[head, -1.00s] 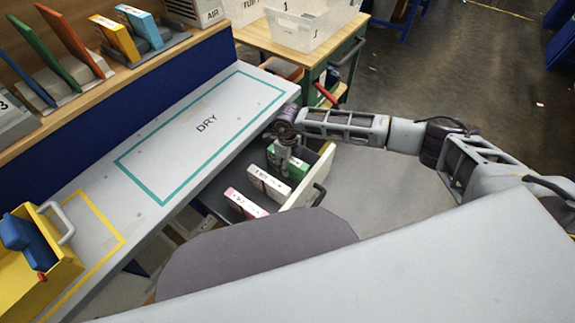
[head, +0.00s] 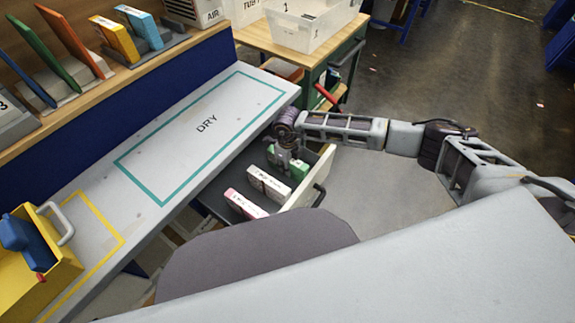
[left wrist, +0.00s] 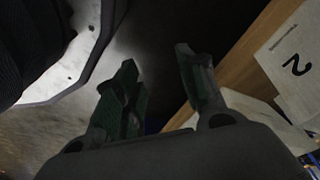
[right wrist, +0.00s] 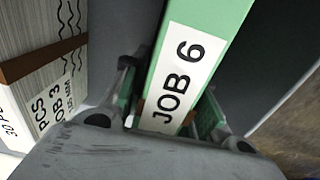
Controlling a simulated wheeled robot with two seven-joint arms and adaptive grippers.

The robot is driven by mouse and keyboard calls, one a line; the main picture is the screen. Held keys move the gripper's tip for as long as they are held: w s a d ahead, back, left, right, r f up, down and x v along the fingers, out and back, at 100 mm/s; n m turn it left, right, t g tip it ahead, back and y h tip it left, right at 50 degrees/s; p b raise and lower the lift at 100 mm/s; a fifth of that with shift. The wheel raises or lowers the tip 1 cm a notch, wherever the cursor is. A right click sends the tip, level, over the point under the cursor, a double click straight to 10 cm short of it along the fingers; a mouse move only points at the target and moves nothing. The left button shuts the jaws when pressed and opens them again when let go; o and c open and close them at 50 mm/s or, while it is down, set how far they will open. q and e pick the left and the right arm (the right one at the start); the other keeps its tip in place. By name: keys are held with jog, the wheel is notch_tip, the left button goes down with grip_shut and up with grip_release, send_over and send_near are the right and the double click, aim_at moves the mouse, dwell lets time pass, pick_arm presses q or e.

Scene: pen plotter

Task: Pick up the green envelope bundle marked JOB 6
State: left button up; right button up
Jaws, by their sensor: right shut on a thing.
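The green envelope bundle (head: 298,169) stands in the open drawer, at its far end, partly covered by my right gripper. In the right wrist view its white label (right wrist: 180,75) reads JOB 6. My right gripper (head: 284,155) reaches down from above, and in the right wrist view its fingers (right wrist: 168,112) are shut on the bundle, one on each side. My left gripper shows only in the left wrist view (left wrist: 160,85), its fingers apart with nothing between them.
The drawer (head: 318,180) also holds a white bundle (head: 269,184) and a pink-edged bundle (head: 244,204). In the right wrist view a neighbouring bundle (right wrist: 40,70) is marked JOB 3. The bench top marked DRY (head: 205,125) is clear. A yellow box (head: 55,262) stands at left.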

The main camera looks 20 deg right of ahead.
grip_shut()
pick_arm(q)
jog(key=shift+w+r, duration=0.1)
jog(key=shift+w, duration=0.15)
jog(key=shift+s, duration=0.1)
pick_arm(e)
jog(key=shift+r, duration=0.15)
jog(key=shift+r, duration=0.5)
notch_tip(320, 180, up, 5)
jog(key=shift+f+p, duration=0.1)
jog(key=shift+p, duration=0.35)
notch_tip(320, 180, up, 7)
jog(key=shift+r+p, duration=0.15)
jog(key=shift+p, duration=0.2)
pick_arm(q)
jog(key=s+a+f, duration=0.3)
jog(key=f, duration=0.2)
jog(key=shift+f+t+p, duration=0.3)
jog(key=shift+f+p, duration=0.1)
jog(key=shift+p, duration=0.05)
pick_arm(e)
notch_tip(320, 180, up, 15)
